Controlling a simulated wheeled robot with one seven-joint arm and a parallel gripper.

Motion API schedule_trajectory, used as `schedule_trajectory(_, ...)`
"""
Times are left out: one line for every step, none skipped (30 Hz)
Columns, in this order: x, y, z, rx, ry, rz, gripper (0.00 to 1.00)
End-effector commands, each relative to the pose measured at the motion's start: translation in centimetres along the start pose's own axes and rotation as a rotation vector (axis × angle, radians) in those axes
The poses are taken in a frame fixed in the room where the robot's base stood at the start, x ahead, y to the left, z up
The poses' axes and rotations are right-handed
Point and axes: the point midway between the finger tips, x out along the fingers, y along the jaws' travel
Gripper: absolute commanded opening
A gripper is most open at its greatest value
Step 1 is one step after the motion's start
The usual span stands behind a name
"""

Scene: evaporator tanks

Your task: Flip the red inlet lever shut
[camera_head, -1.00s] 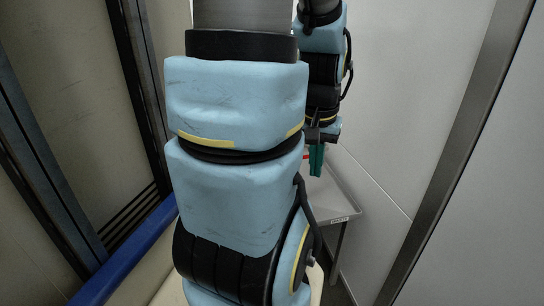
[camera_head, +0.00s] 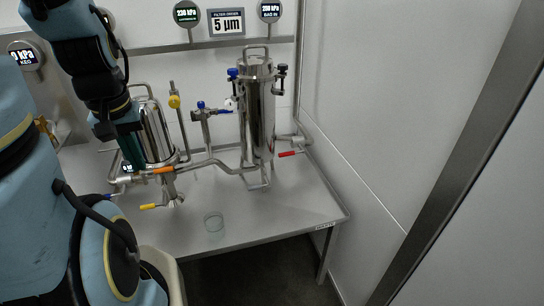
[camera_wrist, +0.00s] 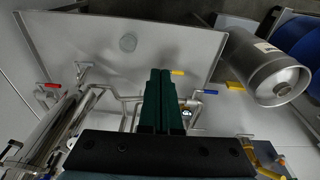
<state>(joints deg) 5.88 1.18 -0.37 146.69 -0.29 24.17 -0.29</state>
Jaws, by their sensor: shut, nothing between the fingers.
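The red lever (camera_head: 287,154) sits on a short metal valve to the right of the tall steel filter housing (camera_head: 258,115), above the bench. It points left and slightly forward in the head view. In the wrist view the red lever (camera_wrist: 52,86) is at the left. My gripper (camera_head: 133,160) is at the left of the bench, by the smaller steel vessel, well away from the red lever. In the wrist view my gripper's green fingers (camera_wrist: 160,72) are together and empty. Its fingertips are partly hard to make out in the head view.
Yellow (camera_head: 154,206), orange (camera_head: 163,170) and blue (camera_head: 201,104) levers sit on pipework left of the filter. A wall is close on the right. A steel keg (camera_wrist: 265,68) shows in the wrist view.

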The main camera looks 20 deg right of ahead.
Motion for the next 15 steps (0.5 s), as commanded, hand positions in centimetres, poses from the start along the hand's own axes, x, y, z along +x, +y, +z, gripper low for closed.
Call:
schedule_trajectory(0.0,0.0,0.0,0.000,0.000,0.000,0.00)
schedule_trajectory(0.0,0.0,0.0,0.000,0.000,0.000,0.00)
schedule_trajectory(0.0,0.0,0.0,0.000,0.000,0.000,0.00)
schedule_trajectory(0.0,0.0,0.0,0.000,0.000,0.000,0.00)
schedule_trajectory(0.0,0.0,0.0,0.001,0.000,0.000,0.00)
schedule_trajectory(0.1,0.0,0.0,0.004,0.000,0.000,0.00)
schedule_trajectory(0.2,0.1,-0.1,0.012,0.000,-0.001,0.00)
schedule_trajectory(0.4,0.2,-0.3,0.027,0.001,-0.002,0.00)
schedule_trajectory(0.8,0.4,-0.7,0.061,0.001,-0.006,0.00)
schedule_trajectory(1.2,0.6,-1.0,0.097,0.002,-0.009,0.00)
schedule_trajectory(1.7,0.9,-1.5,0.142,0.003,-0.014,0.00)
schedule_trajectory(2.5,1.4,-2.4,0.219,0.007,-0.022,0.00)
schedule_trajectory(3.3,2.0,-3.1,0.290,0.008,-0.031,0.00)
schedule_trajectory(4.1,2.6,-3.9,0.368,0.011,-0.040,0.00)
schedule_trajectory(5.3,3.5,-5.0,0.487,0.014,-0.056,0.00)
